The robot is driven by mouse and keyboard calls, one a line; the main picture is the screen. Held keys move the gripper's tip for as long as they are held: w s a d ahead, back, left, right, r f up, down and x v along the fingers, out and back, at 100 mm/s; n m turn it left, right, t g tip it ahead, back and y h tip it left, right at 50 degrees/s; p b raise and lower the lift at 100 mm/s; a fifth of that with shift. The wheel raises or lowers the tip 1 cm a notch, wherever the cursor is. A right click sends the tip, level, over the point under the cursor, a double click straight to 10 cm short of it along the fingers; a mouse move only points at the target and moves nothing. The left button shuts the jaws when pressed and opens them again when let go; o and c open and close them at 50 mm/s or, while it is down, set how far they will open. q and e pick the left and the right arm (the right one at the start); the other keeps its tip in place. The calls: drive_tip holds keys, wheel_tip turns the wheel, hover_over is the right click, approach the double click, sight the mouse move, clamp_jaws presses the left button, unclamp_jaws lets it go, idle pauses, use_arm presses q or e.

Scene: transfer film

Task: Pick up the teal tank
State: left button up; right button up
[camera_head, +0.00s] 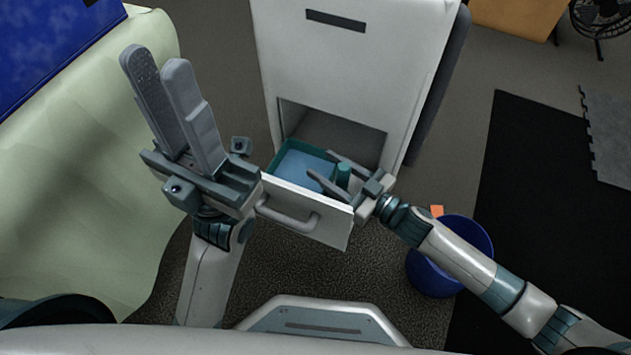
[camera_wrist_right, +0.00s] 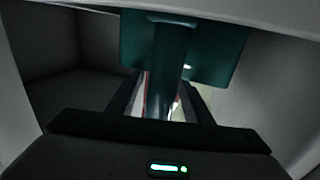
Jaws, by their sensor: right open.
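The teal tank (camera_head: 284,152) sits in the open drawer, with a light blue surface inside its rim. A teal upright part (camera_head: 343,172) stands at its right end. My right gripper (camera_head: 324,168) is open at that end, its fingers reaching into the drawer. In the right wrist view, a teal post (camera_wrist_right: 168,72) under a teal plate stands between the open fingers (camera_wrist_right: 168,95); I cannot tell whether they touch it.
The white cabinet (camera_head: 355,65) holds the open drawer, whose front (camera_head: 330,228) has a handle. A blue bin (camera_head: 462,240) stands on the floor at right, near my right arm. A pale green surface (camera_head: 75,190) lies at left. A dark mat (camera_head: 540,160) covers the right floor.

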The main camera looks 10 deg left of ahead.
clamp_jaws()
idle(1.1)
drive_tip(key=shift+r, duration=0.2)
